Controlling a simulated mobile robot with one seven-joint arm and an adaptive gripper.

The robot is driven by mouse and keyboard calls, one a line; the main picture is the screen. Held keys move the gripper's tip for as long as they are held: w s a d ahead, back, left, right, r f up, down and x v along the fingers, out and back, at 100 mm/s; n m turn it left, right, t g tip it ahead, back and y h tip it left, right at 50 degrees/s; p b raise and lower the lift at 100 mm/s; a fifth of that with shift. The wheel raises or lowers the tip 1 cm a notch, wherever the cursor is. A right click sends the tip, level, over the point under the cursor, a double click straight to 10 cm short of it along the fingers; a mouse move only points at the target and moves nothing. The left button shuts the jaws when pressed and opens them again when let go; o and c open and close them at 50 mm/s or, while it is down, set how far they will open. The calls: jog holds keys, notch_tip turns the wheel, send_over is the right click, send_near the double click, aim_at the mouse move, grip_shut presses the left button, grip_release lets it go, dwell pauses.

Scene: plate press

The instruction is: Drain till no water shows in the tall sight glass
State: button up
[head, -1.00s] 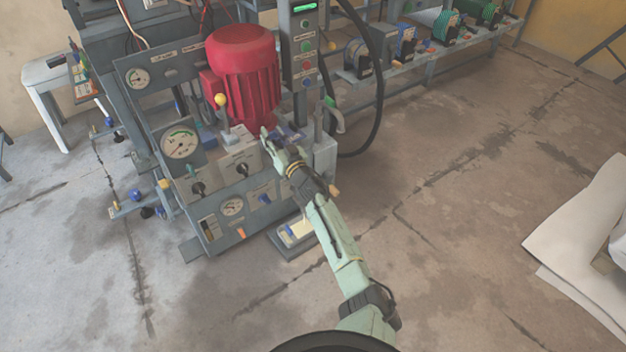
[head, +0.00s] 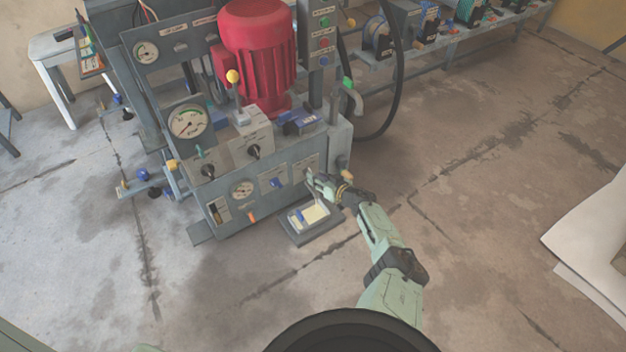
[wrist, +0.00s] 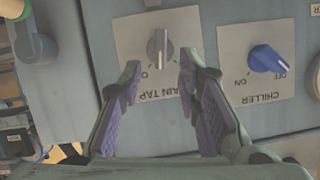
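The drain tap (wrist: 160,52) is a grey knob on a pale plate in the wrist view, where its label appears upside down. The knob's grip stands about upright in that view. My gripper (wrist: 160,70) is open, with one finger on either side of the knob's lower end and no clear contact. In the head view my gripper (head: 313,180) is at the right end of the machine's front panel and covers the tap. A narrow upright window (head: 214,212), perhaps the tall sight glass, is at the panel's lower left. Its water level is too small to read.
A blue chiller knob (wrist: 267,59) sits beside the drain tap. A shallow tray (head: 313,214) with a pale pad is on the floor below my gripper. A red motor (head: 258,55) and gauges (head: 188,123) rise above the panel.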

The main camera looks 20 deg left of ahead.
jog(key=b+x, duration=0.1)
jog(key=x, duration=0.2)
jog(key=shift+s+d+f, duration=0.1)
jog(key=shift+f, duration=0.05)
jog(key=shift+w+a+b, duration=0.35)
jog(key=shift+a+b, duration=0.05)
jog(key=shift+b, duration=0.1)
jog(key=shift+c, duration=0.2)
grip_shut()
